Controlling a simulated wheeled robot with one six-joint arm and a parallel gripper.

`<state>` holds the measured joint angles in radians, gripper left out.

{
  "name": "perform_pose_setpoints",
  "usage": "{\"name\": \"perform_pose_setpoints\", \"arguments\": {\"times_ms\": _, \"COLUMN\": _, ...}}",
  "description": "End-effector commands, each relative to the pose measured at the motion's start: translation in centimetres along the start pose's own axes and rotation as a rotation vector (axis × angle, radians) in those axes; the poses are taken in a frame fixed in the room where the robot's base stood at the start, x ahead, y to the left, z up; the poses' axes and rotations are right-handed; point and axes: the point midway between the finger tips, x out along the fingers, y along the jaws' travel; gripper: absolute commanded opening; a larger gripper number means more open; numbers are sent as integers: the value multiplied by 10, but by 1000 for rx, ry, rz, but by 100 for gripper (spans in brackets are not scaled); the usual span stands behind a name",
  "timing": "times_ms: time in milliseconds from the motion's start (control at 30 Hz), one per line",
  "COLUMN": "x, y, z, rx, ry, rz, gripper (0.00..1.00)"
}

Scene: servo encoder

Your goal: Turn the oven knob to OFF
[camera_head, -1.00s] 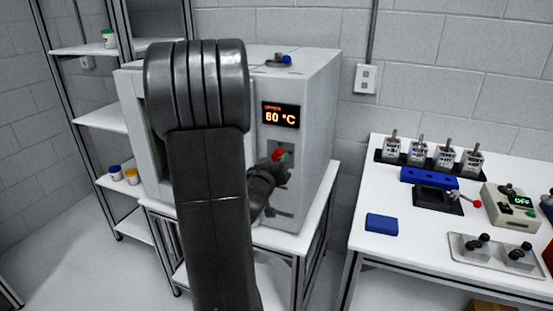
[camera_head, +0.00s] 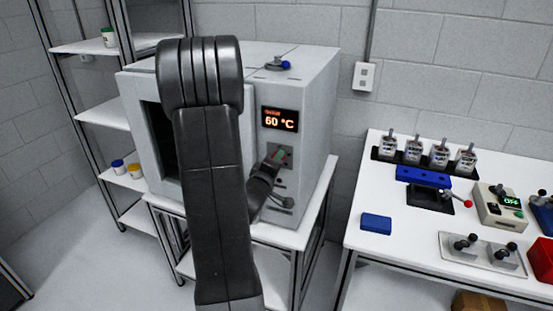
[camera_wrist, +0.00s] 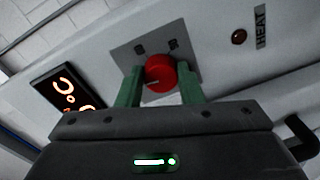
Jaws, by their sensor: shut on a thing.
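The oven (camera_head: 315,110) is a light grey box on a white stand, its display (camera_head: 281,119) reading 60 °C in orange. In the wrist view the round red knob (camera_wrist: 160,72) sits on a grey plate, with a pale line on its face. My gripper (camera_wrist: 160,86) has its two green fingers closed on either side of the knob. Marks on the plate are too small to read. In the head view my gripper (camera_head: 277,158) is at the oven's front panel, and the knob is mostly hidden by it.
A lever (camera_head: 281,201) sits below my gripper. The dark oven opening (camera_head: 160,140) shows left of my arm. A white bench (camera_head: 400,260) with switches and blue blocks stands at right.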

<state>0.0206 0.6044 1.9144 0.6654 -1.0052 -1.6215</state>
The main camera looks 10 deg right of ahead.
Motion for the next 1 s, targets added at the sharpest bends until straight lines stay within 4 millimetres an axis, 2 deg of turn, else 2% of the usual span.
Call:
{"name": "perform_pose_setpoints", "arguments": {"times_ms": 300, "x": 0, "y": 0, "z": -1, "rx": -115, "ry": -6, "rz": -3, "gripper": 10}}
{"name": "perform_pose_setpoints", "arguments": {"times_ms": 833, "x": 0, "y": 0, "z": 0, "rx": -137, "ry": -7, "rz": -3, "gripper": 10}}
{"name": "perform_pose_setpoints", "arguments": {"times_ms": 867, "x": 0, "y": 0, "z": 0, "rx": -137, "ry": -7, "rz": -3, "gripper": 37}}
{"name": "perform_pose_setpoints", "arguments": {"times_ms": 933, "x": 0, "y": 0, "z": 0, "rx": -137, "ry": -7, "rz": -3, "gripper": 51}}
{"name": "perform_pose_setpoints", "arguments": {"times_ms": 967, "x": 0, "y": 0, "z": 0, "rx": -137, "ry": -7, "rz": -3, "gripper": 55}}
{"name": "perform_pose_setpoints", "arguments": {"times_ms": 1000, "x": 0, "y": 0, "z": 0, "rx": -137, "ry": -7, "rz": -2, "gripper": 55}}
